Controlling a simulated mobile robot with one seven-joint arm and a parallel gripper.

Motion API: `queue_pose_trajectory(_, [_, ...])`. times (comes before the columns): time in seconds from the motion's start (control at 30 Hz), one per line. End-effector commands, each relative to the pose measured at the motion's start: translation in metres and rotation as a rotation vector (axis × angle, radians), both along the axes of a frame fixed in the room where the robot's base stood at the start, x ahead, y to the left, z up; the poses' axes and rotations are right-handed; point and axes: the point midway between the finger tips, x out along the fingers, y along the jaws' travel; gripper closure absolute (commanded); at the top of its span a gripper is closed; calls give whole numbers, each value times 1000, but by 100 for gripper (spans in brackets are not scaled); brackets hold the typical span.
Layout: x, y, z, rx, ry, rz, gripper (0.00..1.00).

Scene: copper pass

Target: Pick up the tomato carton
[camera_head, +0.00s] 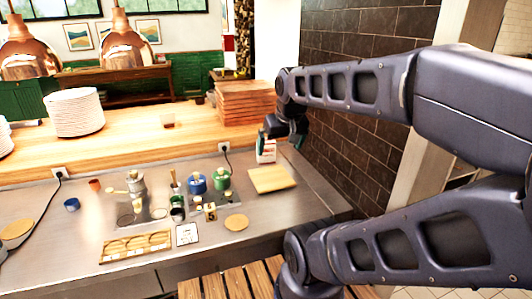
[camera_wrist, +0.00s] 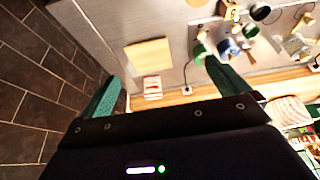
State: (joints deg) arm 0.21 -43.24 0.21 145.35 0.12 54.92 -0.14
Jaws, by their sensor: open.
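The tomato carton (camera_head: 266,152) is a small white box with red print, standing at the back of the steel counter near the brick wall. In the wrist view the carton (camera_wrist: 152,88) shows between the two green fingers, nearer the left one. My gripper (camera_head: 282,141) is open, above the carton and partly in front of its top in the head view. In the wrist view my gripper (camera_wrist: 166,90) has its fingers wide apart with nothing held. I cannot tell the exact height between fingertips and carton.
A wooden board (camera_head: 271,180) lies in front of the carton. A stack of wooden trays (camera_head: 248,102) stands on the ledge behind. The dark brick wall (camera_head: 352,130) is close on the right. Blue (camera_head: 197,184) and green (camera_head: 222,180) pots stand to the left.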

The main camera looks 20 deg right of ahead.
Motion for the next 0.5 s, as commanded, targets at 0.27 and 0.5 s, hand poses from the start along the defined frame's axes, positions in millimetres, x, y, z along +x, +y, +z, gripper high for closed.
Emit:
queue_pose_trajectory(0.27, [19, -2, 4, 0, 2, -7, 0])
queue_pose_trajectory(0.5, [80, -10, 12, 0, 6, -27, 0])
